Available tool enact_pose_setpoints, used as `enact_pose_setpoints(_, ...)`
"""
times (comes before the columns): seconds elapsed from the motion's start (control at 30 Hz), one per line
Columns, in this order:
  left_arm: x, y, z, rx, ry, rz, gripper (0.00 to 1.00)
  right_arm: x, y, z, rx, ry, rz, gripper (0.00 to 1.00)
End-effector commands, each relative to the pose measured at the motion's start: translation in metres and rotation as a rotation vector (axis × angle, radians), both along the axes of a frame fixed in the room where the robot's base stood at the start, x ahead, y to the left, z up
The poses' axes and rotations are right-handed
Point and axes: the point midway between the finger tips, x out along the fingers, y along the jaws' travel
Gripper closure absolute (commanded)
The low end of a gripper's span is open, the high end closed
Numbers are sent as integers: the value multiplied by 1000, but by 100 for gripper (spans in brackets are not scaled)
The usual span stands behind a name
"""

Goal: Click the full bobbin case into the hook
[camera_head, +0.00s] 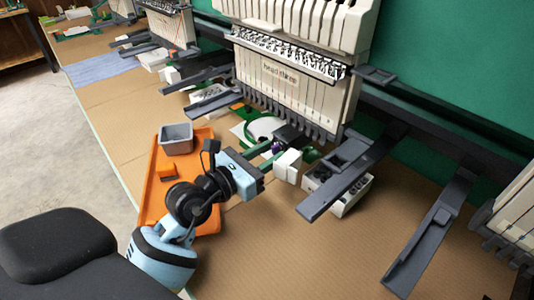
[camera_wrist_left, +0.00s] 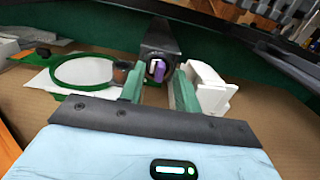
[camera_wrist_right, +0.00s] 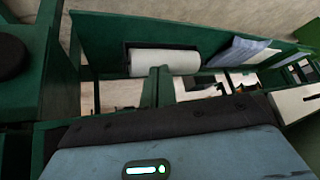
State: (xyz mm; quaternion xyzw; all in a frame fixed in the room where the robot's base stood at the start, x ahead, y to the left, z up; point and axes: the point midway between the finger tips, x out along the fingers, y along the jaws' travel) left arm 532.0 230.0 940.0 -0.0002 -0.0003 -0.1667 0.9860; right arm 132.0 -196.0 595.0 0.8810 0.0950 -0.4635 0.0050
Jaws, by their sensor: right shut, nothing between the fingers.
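My left gripper (camera_head: 280,152) reaches in from the left, low in front of the sewing head. Its green fingers (camera_wrist_left: 160,85) stand apart in the left wrist view, with a gap between them. A purple and white round part (camera_wrist_left: 157,70), which looks like the bobbin in its case, sits in the front end of the dark hook arm (camera_wrist_left: 160,40), ahead of and between the fingertips. I cannot tell whether it is fully seated or whether the fingers touch it. My right gripper (camera_wrist_right: 156,86) is shut and empty, away from the work area.
A white block (camera_head: 288,166) stands close beside the left gripper. An orange tray (camera_head: 152,203) holds a grey bin (camera_head: 176,139). A green hoop (camera_wrist_left: 84,71) lies left of the hook arm. A white roll (camera_wrist_right: 165,62) is ahead of the right gripper.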

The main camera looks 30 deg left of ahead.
Motion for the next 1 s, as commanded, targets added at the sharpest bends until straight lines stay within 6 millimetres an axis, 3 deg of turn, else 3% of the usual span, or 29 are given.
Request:
enact_pose_setpoints(0.5,-65,23,-2,2,2,1,68,-10,0,-11,0,22,0,100)
enact_pose_setpoints(1.0,-74,26,0,0,0,0,68,-4,0,-9,0,12,-1,100)
